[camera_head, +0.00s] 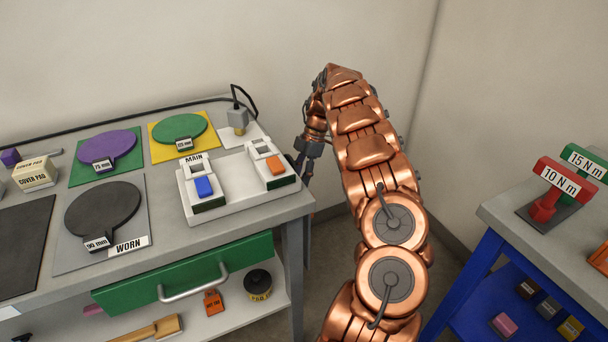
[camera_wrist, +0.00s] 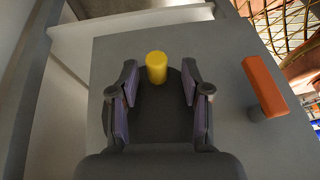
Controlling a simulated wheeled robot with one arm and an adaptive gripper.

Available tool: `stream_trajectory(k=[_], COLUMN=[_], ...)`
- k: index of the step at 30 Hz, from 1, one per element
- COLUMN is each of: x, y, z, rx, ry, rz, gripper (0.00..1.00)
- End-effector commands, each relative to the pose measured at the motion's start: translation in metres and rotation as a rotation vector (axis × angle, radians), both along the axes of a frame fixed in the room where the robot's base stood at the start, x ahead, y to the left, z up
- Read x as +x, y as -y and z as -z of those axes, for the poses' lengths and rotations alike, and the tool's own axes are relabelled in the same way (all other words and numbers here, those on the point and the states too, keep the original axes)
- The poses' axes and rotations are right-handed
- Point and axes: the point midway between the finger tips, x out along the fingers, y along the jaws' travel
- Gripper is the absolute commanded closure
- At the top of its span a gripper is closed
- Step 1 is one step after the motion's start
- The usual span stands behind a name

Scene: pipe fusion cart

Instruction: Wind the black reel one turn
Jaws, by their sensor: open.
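The black reel (camera_wrist: 165,120) shows in the wrist view as a dark round disc on a grey panel. A yellow upright knob (camera_wrist: 156,66) stands at its upper edge in the picture. My gripper (camera_wrist: 158,85) is open, with one finger on each side of the reel and of the knob's lower end. Neither finger appears to touch the knob; I cannot tell the depth between them. In the head view my gripper (camera_head: 303,168) hangs beside the right end of the grey cart (camera_head: 292,206), and the reel is hidden there.
An orange bar handle (camera_wrist: 264,86) stands on the panel to the right of the reel. The cart top carries a white switch tray (camera_head: 236,196) and coloured discs. A blue-framed bench (camera_head: 540,235) stands at the right. A black roll (camera_head: 258,282) lies on the cart's lower shelf.

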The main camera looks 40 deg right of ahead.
Motion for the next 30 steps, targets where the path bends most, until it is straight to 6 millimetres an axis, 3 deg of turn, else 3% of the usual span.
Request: stream_trajectory(k=[8, 22, 25, 26, 30], x=[0.0, -0.001, -0.001, 0.001, -0.001], y=[0.0, 0.0, 0.0, 0.015, 0.004], z=[0.001, 0.001, 0.001, 0.003, 0.001], rx=[0.0, 0.0, 0.0, 0.005, -0.002], ry=[0.0, -0.001, -0.001, 0.006, 0.001], rz=[0.001, 0.001, 0.001, 0.0, 0.002], gripper=[0.52, 1.0, 1.0, 1.0, 1.0])
